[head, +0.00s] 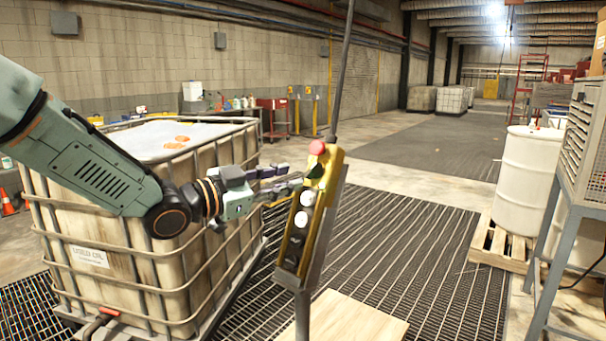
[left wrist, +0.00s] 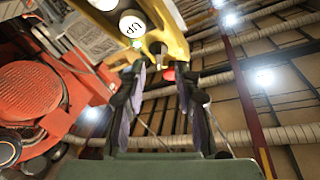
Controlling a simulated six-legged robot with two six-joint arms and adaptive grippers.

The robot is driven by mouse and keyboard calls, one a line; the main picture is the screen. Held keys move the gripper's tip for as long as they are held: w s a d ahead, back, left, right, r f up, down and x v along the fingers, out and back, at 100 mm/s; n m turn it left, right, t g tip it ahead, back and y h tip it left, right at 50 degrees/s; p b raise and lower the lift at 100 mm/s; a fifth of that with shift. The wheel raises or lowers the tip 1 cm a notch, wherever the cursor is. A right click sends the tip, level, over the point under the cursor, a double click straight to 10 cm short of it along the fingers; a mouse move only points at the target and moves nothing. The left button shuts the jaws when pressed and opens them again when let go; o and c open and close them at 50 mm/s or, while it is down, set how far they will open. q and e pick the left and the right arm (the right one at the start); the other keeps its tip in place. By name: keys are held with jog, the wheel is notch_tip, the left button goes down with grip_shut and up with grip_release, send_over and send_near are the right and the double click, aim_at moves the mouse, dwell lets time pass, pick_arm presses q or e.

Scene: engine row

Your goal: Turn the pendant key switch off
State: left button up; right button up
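The yellow pendant (head: 312,215) hangs tilted from a cable. It has a red mushroom button (head: 317,147) at the top, then white buttons (head: 308,197) and black ones lower down. My left gripper (head: 292,181) is at the pendant's upper left side, its fingers pointing at it. In the left wrist view the gripper (left wrist: 160,72) has its two fingers apart, one on each side of a small dark part, perhaps the key switch (left wrist: 158,50), on the yellow housing (left wrist: 172,25). The key's turn cannot be made out. My right gripper is not in view.
A caged white tank (head: 130,255) stands at left, behind my left arm. A post (head: 302,315) stands below the pendant, by a pale wooden board (head: 355,318). White drums (head: 526,180) on a pallet and a metal frame stand at right.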

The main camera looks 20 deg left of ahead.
aim_at(306, 173)
pick_arm(q)
jog(key=x, duration=0.3)
jog(key=shift+w+d+r, duration=0.15)
jog(key=shift+d+r, duration=0.05)
jog(key=shift+d, duration=0.3)
jog(key=shift+w+d, duration=0.1)
jog(key=shift+w, duration=0.15)
jog(key=shift+w+f, duration=0.2)
jog(key=shift+w, duration=0.3)
jog(key=shift+s+d+r, duration=0.15)
jog(key=shift+s+r, duration=0.05)
jog(key=shift+s, duration=0.1)
jog(key=c, duration=0.4)
jog(key=shift+w+f, duration=0.1)
grip_shut()
